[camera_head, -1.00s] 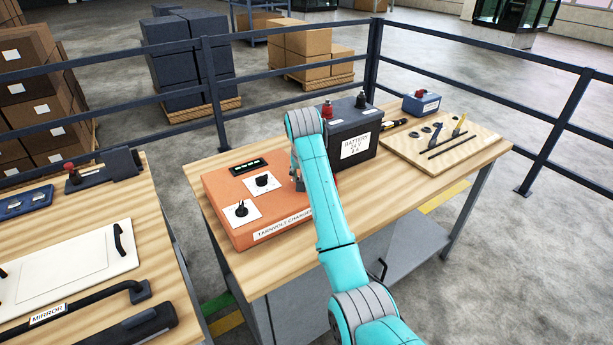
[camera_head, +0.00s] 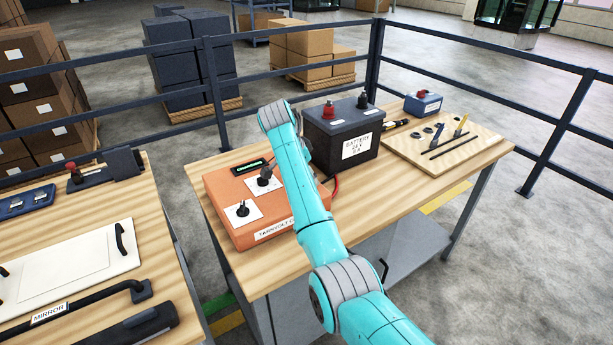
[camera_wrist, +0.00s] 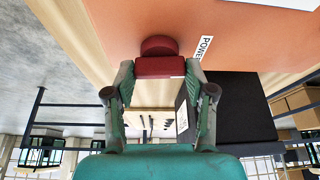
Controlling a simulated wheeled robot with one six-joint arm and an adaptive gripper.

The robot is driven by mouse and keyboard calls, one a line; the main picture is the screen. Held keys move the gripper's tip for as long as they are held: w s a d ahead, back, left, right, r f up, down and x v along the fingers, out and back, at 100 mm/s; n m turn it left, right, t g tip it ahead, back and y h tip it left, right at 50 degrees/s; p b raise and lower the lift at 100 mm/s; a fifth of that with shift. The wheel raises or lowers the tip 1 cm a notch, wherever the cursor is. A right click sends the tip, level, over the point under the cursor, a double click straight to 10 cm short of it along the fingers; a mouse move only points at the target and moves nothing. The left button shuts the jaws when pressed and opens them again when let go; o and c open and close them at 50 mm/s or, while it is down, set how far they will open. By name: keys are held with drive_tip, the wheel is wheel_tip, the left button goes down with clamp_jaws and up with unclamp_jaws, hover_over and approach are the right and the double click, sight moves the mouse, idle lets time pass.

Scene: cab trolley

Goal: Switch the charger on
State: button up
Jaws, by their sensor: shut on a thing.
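The orange charger (camera_head: 215,188) lies on the workbench, with two black knobs on white plates and a small display (camera_head: 250,166) on its top. The display shows green marks. In the wrist view, the charger's orange side (camera_wrist: 240,35) carries a POWER label (camera_wrist: 203,48) beside a red knob (camera_wrist: 158,46) with a round base. My gripper (camera_wrist: 159,75) is shut on this red knob, one finger on each side.
A wooden board (camera_head: 410,152) with tools lies farther right. A second bench (camera_head: 140,215) stands at left. Railings (camera_head: 300,50) run behind.

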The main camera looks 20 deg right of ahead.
drive_tip(key=shift+m+g, duration=0.3)
drive_tip(key=shift+m, duration=0.3)
drive_tip(key=o, duration=1.2)
drive_tip(key=shift+c, duration=0.2)
drive_tip(key=shift+a+r, duration=0.1)
drive_tip(key=shift+a+r, duration=0.15)
drive_tip(key=shift+r, duration=0.1)
drive_tip(key=s+a, duration=0.1)
drive_tip(key=a, duration=0.2)
drive_tip(key=s+a, duration=0.1)
drive_tip(key=a, duration=0.3)
drive_tip(key=s+a, duration=0.1)
drive_tip(key=a, duration=0.3)
drive_tip(key=shift+s+a+r, duration=0.15)
drive_tip(key=shift+s+a, duration=0.1)
drive_tip(key=shift+s, duration=0.05)
